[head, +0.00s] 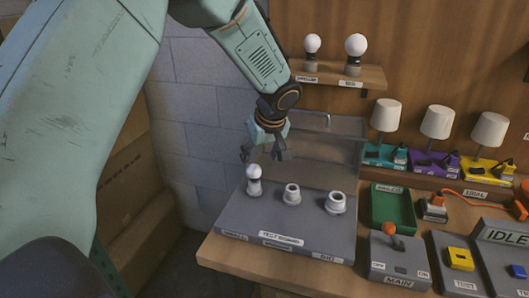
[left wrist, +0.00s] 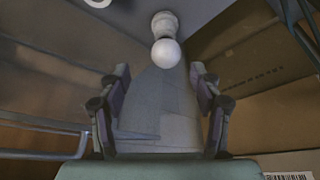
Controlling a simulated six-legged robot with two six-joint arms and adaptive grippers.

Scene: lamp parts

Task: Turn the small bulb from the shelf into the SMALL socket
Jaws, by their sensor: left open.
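A white bulb (head: 253,171) sits upright in the leftmost socket (head: 254,188) of the grey test board (head: 232,212). My left gripper (head: 263,156) is open just above this bulb, fingers pointing down and not closed on it. In the left wrist view the same bulb (left wrist: 166,53) shows ahead of the open fingers, its socket (left wrist: 164,22) behind it. The board's middle socket (head: 292,194) and right socket (head: 335,203) hold no bulb. A smaller bulb (head: 312,44) and a bigger bulb (head: 356,45) stand on the wooden shelf (head: 338,75). My right gripper is out of view.
A clear panel (head: 318,150) stands behind the board. Several white-shaded lamps (head: 386,116) stand at the back right. A green tray (head: 393,207), a MAIN lever box (head: 399,262) and yellow button box (head: 459,258) are right of the board. A grey block wall is at left.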

